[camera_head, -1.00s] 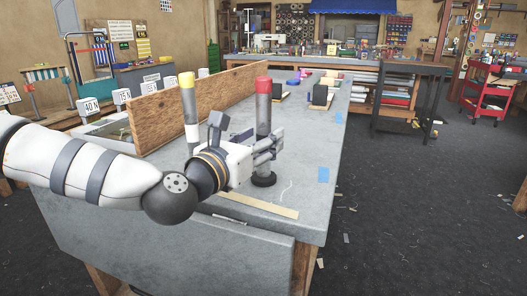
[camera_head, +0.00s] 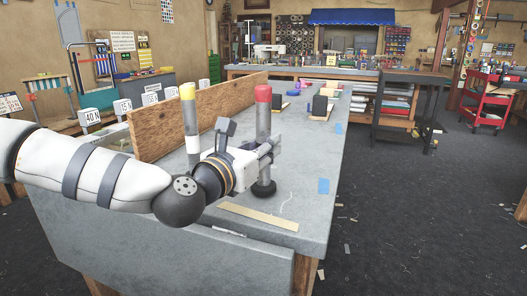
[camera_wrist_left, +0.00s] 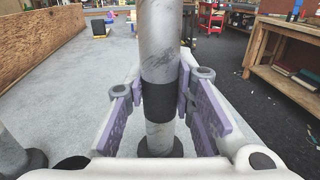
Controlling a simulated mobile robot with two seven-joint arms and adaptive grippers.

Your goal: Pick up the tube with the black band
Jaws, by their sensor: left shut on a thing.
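The grey tube with the black band and a red top (camera_head: 263,97) stands upright on the grey table. In the left wrist view its black band (camera_wrist_left: 159,101) sits between the finger pads, above a dark round foot (camera_wrist_left: 160,149). My left gripper (camera_head: 266,150) is shut on this tube around the band; it also shows in the left wrist view (camera_wrist_left: 160,95). The gripper hides the band in the head view. A second grey tube with a yellow top (camera_head: 188,105) and a white band stands to the left. My right gripper is not in view.
A wooden board (camera_head: 205,110) stands on edge along the table's left side. A flat tan strip (camera_head: 258,217) lies near the front edge. Dark blocks (camera_head: 319,106) stand farther back.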

